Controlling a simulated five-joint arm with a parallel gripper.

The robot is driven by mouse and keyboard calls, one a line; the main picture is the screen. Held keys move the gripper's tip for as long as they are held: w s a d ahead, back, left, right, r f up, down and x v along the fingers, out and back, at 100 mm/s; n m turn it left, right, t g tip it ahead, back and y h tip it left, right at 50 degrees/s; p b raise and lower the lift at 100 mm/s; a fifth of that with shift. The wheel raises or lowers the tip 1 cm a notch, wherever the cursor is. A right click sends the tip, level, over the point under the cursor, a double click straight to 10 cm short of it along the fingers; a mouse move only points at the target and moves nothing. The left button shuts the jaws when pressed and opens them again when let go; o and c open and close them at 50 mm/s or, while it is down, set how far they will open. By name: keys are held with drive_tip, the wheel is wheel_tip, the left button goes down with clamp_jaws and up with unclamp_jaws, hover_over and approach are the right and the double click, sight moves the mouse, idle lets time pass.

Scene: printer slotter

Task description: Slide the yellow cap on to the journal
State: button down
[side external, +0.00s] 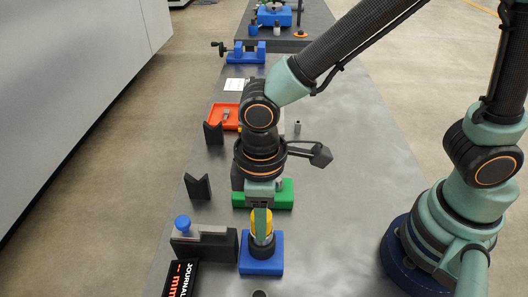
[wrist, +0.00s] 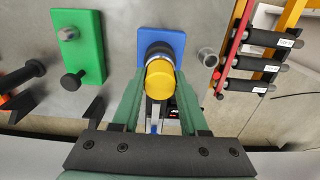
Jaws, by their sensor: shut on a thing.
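The yellow cap (side external: 262,222) is between the fingers of my gripper (side external: 262,212), which is shut on it; the near finger covers part of it. The cap also shows in the wrist view (wrist: 160,82), between both green fingers (wrist: 159,76). The journal (side external: 262,246) is a short dark and metallic upright post on a blue base (side external: 262,267). The cap is directly over the journal in the side view. In the wrist view the cap hides most of the journal (wrist: 158,49). I cannot tell whether the cap touches it or is partly on.
A green block (side external: 285,196) with pegs stands just behind. A black block with a blue knob (side external: 183,223) and a black JOURNAL display (side external: 180,280) are at left. A small grey ring (wrist: 208,57) stands beside the blue base.

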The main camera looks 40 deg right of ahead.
idle(0.3)
drive_tip(key=shift+c, duration=1.8)
unclamp_jaws()
wheel_tip(320, 180, up, 12)
drive_tip(key=w+d+m+t, duration=0.1)
drive_tip(key=d+m+t, duration=0.1)
drive_tip(key=d, duration=0.5)
drive_tip(key=w+d+r+m+t, duration=0.1)
drive_tip(key=d+m, duration=0.3)
drive_tip(key=d, duration=0.4)
drive_tip(key=w+d+r+m+t, duration=0.1)
drive_tip(key=w+d+m+t, duration=0.1)
drive_tip(key=d, duration=0.6)
drive_tip(key=shift+w+r+m+t, duration=0.3)
drive_tip(key=shift+w+m, duration=0.1)
drive_tip(key=shift+m, duration=0.1)
